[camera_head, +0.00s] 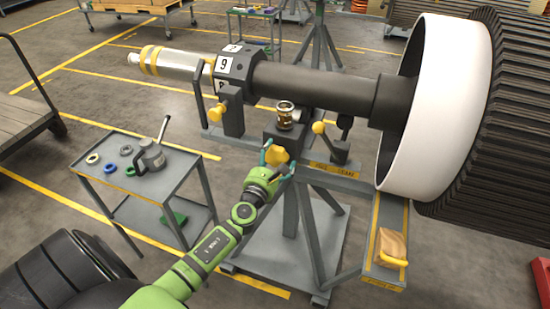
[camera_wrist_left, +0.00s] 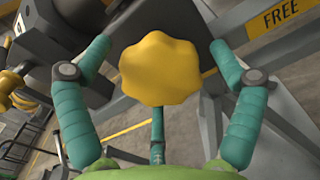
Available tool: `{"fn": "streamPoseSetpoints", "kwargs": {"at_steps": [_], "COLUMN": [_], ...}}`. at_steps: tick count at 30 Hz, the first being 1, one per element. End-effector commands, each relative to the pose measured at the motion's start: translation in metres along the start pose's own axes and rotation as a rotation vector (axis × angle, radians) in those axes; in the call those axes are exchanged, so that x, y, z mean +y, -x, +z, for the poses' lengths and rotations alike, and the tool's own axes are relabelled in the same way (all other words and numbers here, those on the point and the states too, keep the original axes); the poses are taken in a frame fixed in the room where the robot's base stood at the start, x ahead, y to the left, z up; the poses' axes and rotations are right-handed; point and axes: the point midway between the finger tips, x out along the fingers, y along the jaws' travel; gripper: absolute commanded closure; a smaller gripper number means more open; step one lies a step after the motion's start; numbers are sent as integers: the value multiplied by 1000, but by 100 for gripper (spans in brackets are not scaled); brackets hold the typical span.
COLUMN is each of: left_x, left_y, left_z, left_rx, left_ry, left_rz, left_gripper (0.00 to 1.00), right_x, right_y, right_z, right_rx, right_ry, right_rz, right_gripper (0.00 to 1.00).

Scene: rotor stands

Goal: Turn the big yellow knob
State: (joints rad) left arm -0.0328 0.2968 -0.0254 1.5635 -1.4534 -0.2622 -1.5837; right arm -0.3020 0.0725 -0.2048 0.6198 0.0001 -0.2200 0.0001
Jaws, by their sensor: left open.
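The big yellow knob (camera_head: 279,155) is a lobed star on the dark block of the rotor stand, below the shaft. In the left wrist view the knob (camera_wrist_left: 160,68) sits large in the upper middle, facing me. My left gripper (camera_head: 277,161) is in front of it, its green arm reaching up from the bottom left. In the wrist view the teal fingers of my left gripper (camera_wrist_left: 158,85) are spread: one to the left of the knob, one to the right, and one below. Gaps show between the side fingers and the knob. My right gripper is not in view.
A smaller yellow knob (camera_head: 216,111) and a yellow ball handle (camera_head: 319,127) sit on the stand nearby. The dark rotor shaft (camera_head: 315,90) runs above, with a white drum (camera_head: 435,110) at right. A grey cart (camera_head: 185,172) with rings and a can stands at left.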

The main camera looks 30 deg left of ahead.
Motion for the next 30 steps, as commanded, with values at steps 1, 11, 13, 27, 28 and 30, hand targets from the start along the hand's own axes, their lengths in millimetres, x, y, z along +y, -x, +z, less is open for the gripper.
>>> {"fn": "streamPoseSetpoints", "kwargs": {"at_steps": [1,11,13,27,28,30], "left_x": [0,0,0,0,0,0], "left_y": [-1,-1,-1,-1,-1,-1], "left_z": [0,0,0,0,0,0], "left_rx": [0,1,0,-3,-3,-3], "left_ry": [0,1,1,91,108,157], "left_rz": [0,0,0,-1,-1,-1], "left_gripper": [7,63,63,63,63,63], "right_x": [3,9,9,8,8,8], "right_y": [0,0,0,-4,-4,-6], "right_z": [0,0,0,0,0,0], "right_rx": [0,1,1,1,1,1], "right_ry": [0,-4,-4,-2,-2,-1], "right_rz": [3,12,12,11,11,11], "right_gripper": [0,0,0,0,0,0]}}
